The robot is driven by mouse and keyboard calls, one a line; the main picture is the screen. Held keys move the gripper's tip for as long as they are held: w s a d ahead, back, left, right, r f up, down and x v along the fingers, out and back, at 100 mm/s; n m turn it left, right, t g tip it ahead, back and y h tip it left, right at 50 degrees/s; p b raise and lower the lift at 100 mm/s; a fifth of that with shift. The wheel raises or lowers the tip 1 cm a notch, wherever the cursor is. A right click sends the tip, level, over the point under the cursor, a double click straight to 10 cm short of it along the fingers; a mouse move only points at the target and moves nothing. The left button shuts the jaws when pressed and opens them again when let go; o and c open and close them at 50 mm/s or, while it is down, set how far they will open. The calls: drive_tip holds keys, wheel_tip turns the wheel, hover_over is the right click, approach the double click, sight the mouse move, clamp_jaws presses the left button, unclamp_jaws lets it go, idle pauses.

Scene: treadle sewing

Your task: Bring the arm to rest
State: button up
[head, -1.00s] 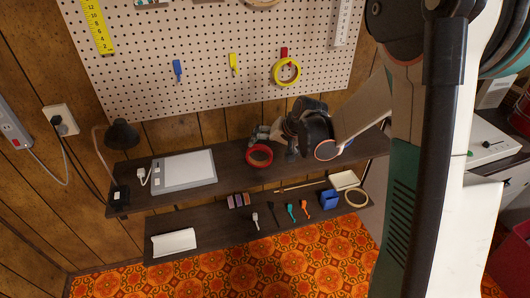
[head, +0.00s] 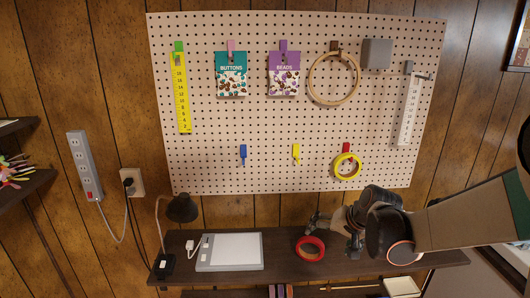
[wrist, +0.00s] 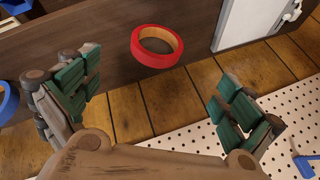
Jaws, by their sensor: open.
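My gripper (head: 336,226) is open and empty above the dark shelf (head: 283,263), just behind and to the right of the red ring (head: 310,249). The last link of my arm comes in from the right. In the wrist view my two green-padded fingers are spread wide, with the gripper (wrist: 156,74) opening toward the shelf. The red ring lies there on the dark shelf (wrist: 80,45), apart from both fingers.
A pegboard (head: 270,125) on the wall behind carries rulers, packets, a wooden hoop (head: 334,78) and a yellow ring (head: 347,166). A lamp (head: 181,208) and a white tablet (head: 231,251) occupy the shelf's left part. A power strip (head: 84,165) hangs left.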

drive_tip(key=s+a+r+n+h, duration=0.1)
drive_tip(key=s+r, duration=0.2)
drive_tip(key=s, duration=0.5)
drive_tip(key=s+r+n+h, duration=0.1)
drive_tip(key=s+r+n, duration=0.1)
drive_tip(key=s, duration=0.7)
drive_tip(key=s+a+r+n+t, duration=0.1)
drive_tip(key=s+r, duration=0.4)
drive_tip(key=s, duration=0.4)
drive_tip(key=shift+a+n+h, duration=0.3)
drive_tip(key=shift+h, duration=0.1)
